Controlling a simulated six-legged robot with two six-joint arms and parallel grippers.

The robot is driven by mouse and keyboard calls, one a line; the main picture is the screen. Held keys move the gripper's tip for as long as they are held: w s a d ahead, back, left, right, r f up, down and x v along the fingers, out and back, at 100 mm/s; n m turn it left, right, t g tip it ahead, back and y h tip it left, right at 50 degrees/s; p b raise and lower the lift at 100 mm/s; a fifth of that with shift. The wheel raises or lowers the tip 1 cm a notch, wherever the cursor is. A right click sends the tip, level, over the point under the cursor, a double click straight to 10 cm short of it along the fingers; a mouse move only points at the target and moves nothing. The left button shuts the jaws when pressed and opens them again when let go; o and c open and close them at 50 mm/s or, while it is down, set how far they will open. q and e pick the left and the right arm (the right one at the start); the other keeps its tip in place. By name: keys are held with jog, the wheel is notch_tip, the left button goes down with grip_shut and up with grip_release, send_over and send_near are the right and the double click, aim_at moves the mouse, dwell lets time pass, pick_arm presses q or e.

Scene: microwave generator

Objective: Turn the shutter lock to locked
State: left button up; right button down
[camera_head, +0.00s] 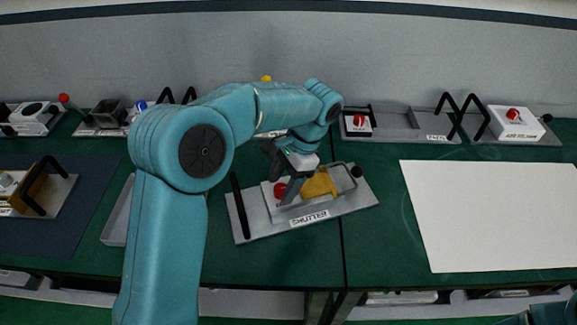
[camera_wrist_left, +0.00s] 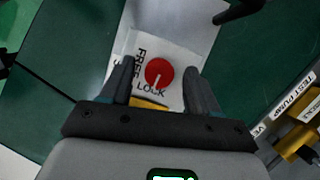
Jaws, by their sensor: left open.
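The shutter unit (camera_head: 245,208) is a grey tray with a label reading SHUTTER, a red knob (camera_head: 280,189) and a yellow part (camera_head: 320,184). In the left wrist view the red knob (camera_wrist_left: 159,72) sits on a white plate marked FREE and LOCK. A short pale mark on the knob points down, towards the word LOCK. My left gripper (camera_head: 281,174) is above the unit by the knob. Its open fingers (camera_wrist_left: 162,88) show on either side of the knob; contact cannot be told. My right gripper is not in view.
A black handle (camera_head: 239,207) stands at the unit's left end. A white board (camera_head: 490,215) lies to the right. A grey tray (camera_head: 400,122) and a white box with a red knob (camera_head: 517,124) stand at the back right. A dark mat (camera_head: 90,190) lies left.

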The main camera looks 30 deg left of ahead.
pick_arm(q)
jog(key=p+v, duration=0.4)
jog(key=v, duration=1.2)
jog(key=shift+s, duration=0.15)
